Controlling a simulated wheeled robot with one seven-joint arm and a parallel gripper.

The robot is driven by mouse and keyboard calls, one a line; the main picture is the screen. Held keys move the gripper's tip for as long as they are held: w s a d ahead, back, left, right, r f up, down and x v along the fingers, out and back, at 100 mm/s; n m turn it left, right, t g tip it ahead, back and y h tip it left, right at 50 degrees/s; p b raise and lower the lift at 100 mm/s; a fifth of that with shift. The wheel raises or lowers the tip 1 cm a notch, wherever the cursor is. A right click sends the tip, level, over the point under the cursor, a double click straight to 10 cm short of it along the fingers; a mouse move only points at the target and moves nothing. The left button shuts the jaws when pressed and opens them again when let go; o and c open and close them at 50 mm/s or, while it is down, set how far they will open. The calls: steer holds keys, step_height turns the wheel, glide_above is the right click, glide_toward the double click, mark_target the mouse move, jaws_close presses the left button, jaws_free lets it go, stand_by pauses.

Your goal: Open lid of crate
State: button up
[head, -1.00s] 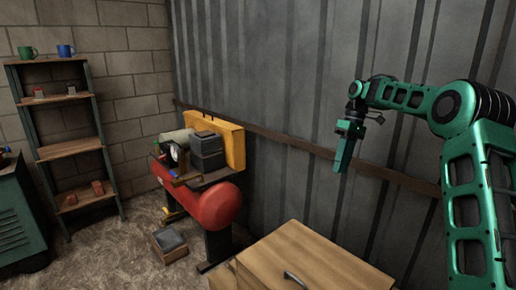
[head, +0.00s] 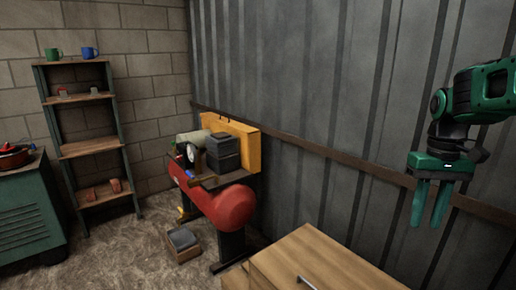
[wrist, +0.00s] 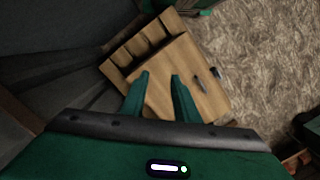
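A light wooden box (head: 330,262), which seems to be the crate, stands at the bottom of the head view, cut off by the lower edge. Its plank top looks closed, and a curved metal handle (head: 307,283) shows on it. My gripper (head: 429,215) hangs in the air above and to the right of it, fingers down, spread and empty. In the wrist view the wooden box (wrist: 195,68) lies beyond my open fingers (wrist: 159,76), with dark handle parts near its right side. The fingers appear apart from it.
A corrugated metal wall with a brown rail (head: 300,145) runs behind the box and my arm. A red machine (head: 232,205) stands left of the box, with a small box (head: 184,252) on the floor. A shelf (head: 90,146) and green cabinet (head: 30,215) stand further left.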

steer(key=s+f+m, duration=0.2)
steer(key=s+f, duration=0.1)
steer(key=s, duration=0.7)
steer(key=s+d+f+m+t, duration=0.1)
steer(key=s+f, duration=0.3)
steer(key=s, duration=0.6)
steer(key=shift+d+f+m, duration=0.2)
steer(key=shift+f+m, duration=0.1)
steer(key=shift+m, duration=0.6)
steer(key=shift+s+f, duration=0.25)
steer(key=shift+s, duration=0.2)
jaws_close()
steer(key=w+a+f+n+g+h, duration=0.1)
steer(key=w+a+f+n+h, duration=0.1)
steer(key=w+a+f+n, duration=0.55)
steer(key=w+a+f+n+g+h, duration=0.1)
steer(key=w+a+f+n+h, duration=0.15)
steer(key=w+f+n, duration=0.55)
steer(key=w+a+f+n+t+h, duration=0.2)
steer(key=w+a+f+n+t, duration=0.3)
steer(key=a+n, duration=0.45)
steer(key=w+a+f+n+t+h, duration=0.3)
steer(key=w+a+f+n+t, duration=0.25)
steer(key=a, duration=0.65)
steer(key=shift+n+g, duration=0.55)
steer(key=shift+n, duration=0.1)
steer(key=x, duration=1)
steer(key=shift+s, duration=0.1)
